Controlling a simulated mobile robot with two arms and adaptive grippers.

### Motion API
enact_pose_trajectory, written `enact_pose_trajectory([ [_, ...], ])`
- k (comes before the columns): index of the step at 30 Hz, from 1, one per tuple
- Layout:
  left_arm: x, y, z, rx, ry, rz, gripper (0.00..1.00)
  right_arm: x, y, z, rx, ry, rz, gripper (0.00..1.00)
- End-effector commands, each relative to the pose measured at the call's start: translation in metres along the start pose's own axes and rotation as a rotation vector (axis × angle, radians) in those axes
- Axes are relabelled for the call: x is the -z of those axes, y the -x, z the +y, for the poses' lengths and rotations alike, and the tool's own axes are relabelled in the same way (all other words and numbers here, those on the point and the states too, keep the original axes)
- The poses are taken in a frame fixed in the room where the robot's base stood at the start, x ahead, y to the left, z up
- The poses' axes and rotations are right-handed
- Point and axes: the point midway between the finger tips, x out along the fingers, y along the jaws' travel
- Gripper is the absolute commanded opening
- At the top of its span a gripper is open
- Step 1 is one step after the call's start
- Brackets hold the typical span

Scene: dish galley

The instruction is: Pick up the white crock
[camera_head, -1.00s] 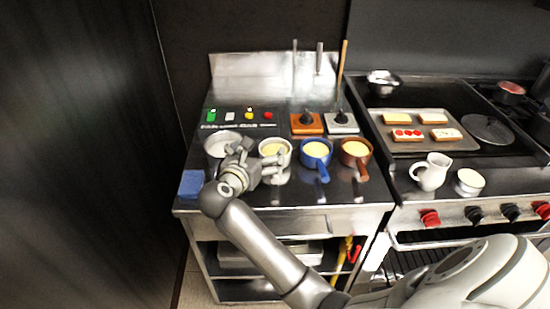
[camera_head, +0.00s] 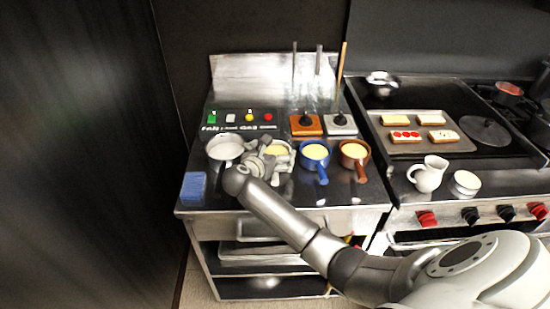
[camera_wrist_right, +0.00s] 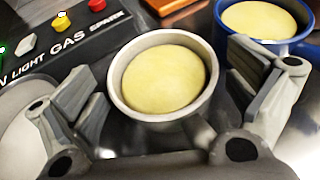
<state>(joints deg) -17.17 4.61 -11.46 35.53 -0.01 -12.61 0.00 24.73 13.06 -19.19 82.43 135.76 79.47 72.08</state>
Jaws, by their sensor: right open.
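The white crock (camera_head: 290,158) is a small round pot with pale yellow contents. It stands on the steel counter between a pale bowl and a blue crock. In the right wrist view the white crock (camera_wrist_right: 160,118) sits between my spread fingers, with its handle pointing back toward the palm. My right gripper (camera_head: 267,158) is open and low over the front left of the crock, hiding part of it in the head view. In the wrist view I cannot tell whether a finger touches it. My left gripper is not in view.
The blue crock (camera_head: 316,153) stands close on the right, near one finger in the wrist view. A brown crock (camera_head: 354,151) is beyond it. The pale bowl (camera_head: 224,148) stands on the left. A blue block (camera_head: 193,186) lies at the front left. A button panel (camera_head: 240,117) is behind.

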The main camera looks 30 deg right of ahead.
Motion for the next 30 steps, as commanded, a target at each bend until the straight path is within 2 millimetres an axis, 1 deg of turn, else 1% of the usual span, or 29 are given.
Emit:
enact_pose_trajectory([
  [3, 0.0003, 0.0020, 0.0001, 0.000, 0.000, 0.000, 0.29, -0.0011, -0.0079, -0.0002, 0.000, 0.000, -0.001, 1.00],
  [10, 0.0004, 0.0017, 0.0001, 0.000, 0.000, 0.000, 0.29, -0.0003, -0.0091, -0.0002, 0.000, -0.002, 0.000, 1.00],
  [11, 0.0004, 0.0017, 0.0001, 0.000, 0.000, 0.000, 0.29, -0.0002, -0.0090, -0.0002, 0.000, -0.002, 0.000, 0.97],
  [27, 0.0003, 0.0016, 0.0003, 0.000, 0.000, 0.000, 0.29, 0.0003, -0.0088, -0.0002, 0.000, -0.001, 0.001, 0.28],
  [30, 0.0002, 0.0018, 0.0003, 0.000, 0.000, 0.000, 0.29, -0.0015, -0.0085, 0.0001, -0.001, -0.003, -0.002, 0.27],
])
